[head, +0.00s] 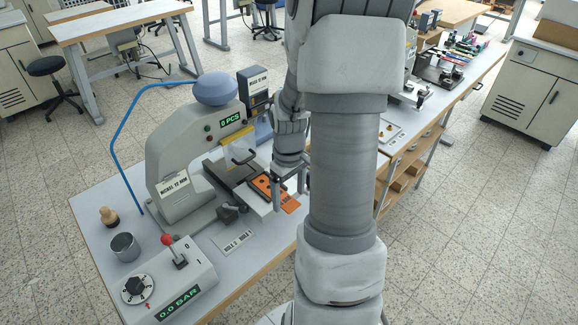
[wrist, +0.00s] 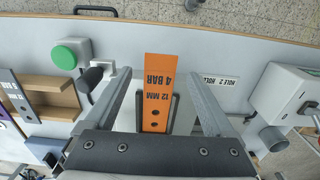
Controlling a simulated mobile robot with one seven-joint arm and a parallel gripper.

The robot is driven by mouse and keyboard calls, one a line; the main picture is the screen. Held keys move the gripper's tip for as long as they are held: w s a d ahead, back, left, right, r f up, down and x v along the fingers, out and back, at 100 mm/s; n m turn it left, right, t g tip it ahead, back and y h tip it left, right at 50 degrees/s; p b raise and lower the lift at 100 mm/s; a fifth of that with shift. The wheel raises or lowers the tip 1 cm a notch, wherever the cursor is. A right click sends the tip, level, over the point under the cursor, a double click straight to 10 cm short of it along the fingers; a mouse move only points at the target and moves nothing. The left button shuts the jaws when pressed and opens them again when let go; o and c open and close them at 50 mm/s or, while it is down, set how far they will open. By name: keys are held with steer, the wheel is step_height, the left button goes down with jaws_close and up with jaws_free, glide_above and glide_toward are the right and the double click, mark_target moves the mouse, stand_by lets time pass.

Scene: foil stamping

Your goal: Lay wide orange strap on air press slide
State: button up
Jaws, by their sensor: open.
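The wide orange strap (wrist: 160,92) is marked "12 MM 4 BAR" and has two dark holes at its near end. In the head view the orange strap (head: 289,204) lies on the light slide (head: 258,202) of the air press (head: 176,150), its end reaching past the slide's front. My gripper (head: 288,190) is over the slide's front end. In the wrist view my gripper (wrist: 159,78) is open, with one finger on each side of the strap and a gap to both. Part of the slide is hidden under the strap and my gripper.
A "HOLE 2 HOLE 1" card (head: 233,240) lies on the table in front of the press. A control box (head: 170,286) reading "0.0 BAR", a metal cup (head: 124,246) and a wooden-handled stamp (head: 109,216) stand at the left. A wooden tray (wrist: 58,84) shows in the wrist view.

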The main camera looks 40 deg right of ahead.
step_height(320, 180, up, 16)
steer(key=p, duration=0.1)
steer(key=shift+p, duration=0.4)
steer(key=shift+r, duration=0.1)
